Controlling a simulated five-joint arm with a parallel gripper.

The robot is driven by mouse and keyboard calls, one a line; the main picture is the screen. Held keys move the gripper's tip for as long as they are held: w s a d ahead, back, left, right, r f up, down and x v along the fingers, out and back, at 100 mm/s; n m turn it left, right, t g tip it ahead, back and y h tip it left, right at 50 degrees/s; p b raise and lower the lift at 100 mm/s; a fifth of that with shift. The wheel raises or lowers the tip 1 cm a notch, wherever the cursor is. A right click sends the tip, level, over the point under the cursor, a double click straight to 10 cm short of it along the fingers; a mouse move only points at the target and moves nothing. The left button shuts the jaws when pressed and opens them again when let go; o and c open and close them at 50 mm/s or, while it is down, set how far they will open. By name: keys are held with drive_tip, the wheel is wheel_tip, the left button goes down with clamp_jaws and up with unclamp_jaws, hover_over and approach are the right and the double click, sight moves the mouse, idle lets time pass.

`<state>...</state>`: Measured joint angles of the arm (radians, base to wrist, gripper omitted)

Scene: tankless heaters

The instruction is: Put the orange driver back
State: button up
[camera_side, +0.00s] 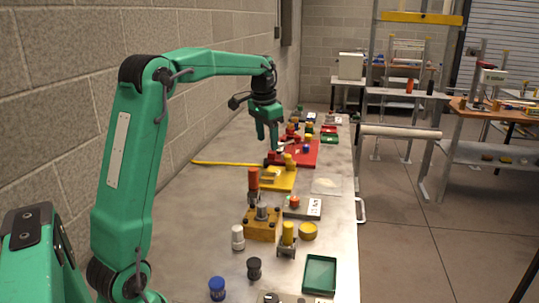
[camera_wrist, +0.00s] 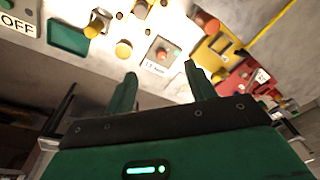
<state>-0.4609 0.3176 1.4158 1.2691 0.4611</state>
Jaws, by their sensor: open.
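An orange-red handle (camera_side: 253,179), which looks like the orange driver, stands upright on the metal bench just behind a wooden block (camera_side: 262,229). Its lower part is partly hidden, so I cannot tell what holds it. An orange cylinder (camera_wrist: 206,22) at the top of the wrist view seems to be the same handle. My gripper (camera_side: 268,143) is open and empty, farther along the bench, above the area by the red mat. In the wrist view its two fingers (camera_wrist: 160,72) are spread with nothing between them.
A yellow tray (camera_side: 285,184) and a red mat (camera_side: 308,160) with small parts lie beyond the block. A labelled box (camera_side: 314,208), yellow disc (camera_side: 308,231), yellow-topped stand (camera_side: 288,234) and green tray (camera_side: 320,277) are nearer. The left bench strip (camera_side: 205,205) is clear beside the wall.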

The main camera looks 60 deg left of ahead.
drive_tip(key=s+d+r+t, duration=0.2)
drive_tip(key=s+d+r, duration=0.1)
drive_tip(key=s+d, duration=1)
drive_tip(key=s+d+f+t, duration=0.2)
drive_tip(key=s+d+f, duration=0.4)
drive_tip(key=s+d, duration=0.3)
drive_tip(key=shift+s+d+h, duration=0.15)
drive_tip(key=shift+s+h, duration=0.15)
drive_tip(key=shift+h, duration=0.1)
